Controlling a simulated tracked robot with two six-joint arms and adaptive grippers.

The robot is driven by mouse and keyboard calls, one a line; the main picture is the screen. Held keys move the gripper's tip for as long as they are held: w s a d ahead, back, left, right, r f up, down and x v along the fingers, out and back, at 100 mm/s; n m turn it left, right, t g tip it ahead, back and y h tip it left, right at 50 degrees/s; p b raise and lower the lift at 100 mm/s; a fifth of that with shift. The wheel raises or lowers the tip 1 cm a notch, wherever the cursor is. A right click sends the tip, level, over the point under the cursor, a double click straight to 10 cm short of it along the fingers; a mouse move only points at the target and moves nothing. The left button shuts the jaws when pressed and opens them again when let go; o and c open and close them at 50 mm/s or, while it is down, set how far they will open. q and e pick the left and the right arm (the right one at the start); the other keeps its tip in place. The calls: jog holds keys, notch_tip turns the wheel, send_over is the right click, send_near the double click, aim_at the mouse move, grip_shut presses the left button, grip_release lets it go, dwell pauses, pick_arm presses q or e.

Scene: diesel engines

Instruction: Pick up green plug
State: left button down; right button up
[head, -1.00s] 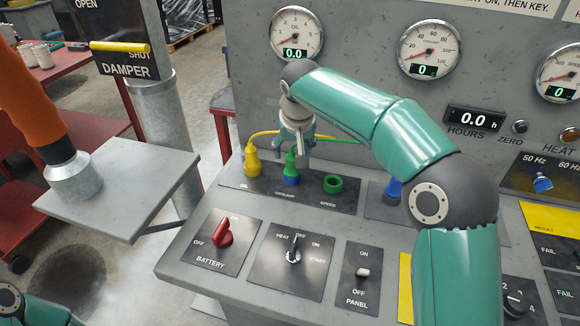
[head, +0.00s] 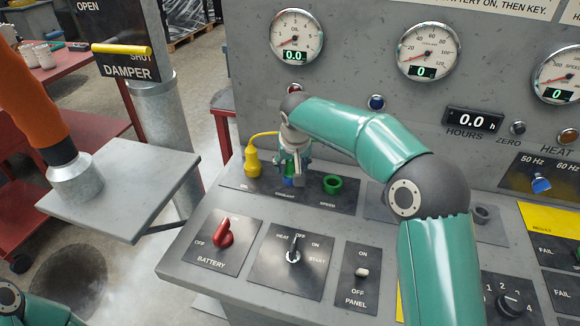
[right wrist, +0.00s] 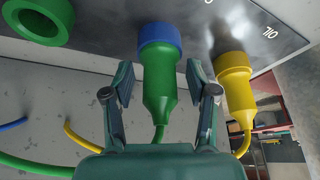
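The green plug (right wrist: 160,88) stands in a blue socket (right wrist: 158,38), the middle one of three on the panel, with its cable trailing from its back end. My right gripper (right wrist: 160,80) is open, with one finger on each side of the plug and gaps visible between the fingers and the plug. In the head view the right gripper (head: 292,165) comes down over the plug and hides most of it; the blue socket (head: 288,182) shows a little below. My left gripper is out of view; only a piece of my left arm shows at the lower left.
A yellow plug (head: 252,162) sits in the socket left of the green plug, close to the gripper. An empty green socket (head: 333,184) is to the right. The red battery switch (head: 223,233) and key switch (head: 293,255) are in front. Gauges line the upright panel behind.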

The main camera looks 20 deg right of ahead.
jog(key=c, duration=0.8)
jog(key=shift+c, duration=0.3)
jog(key=shift+r, duration=0.1)
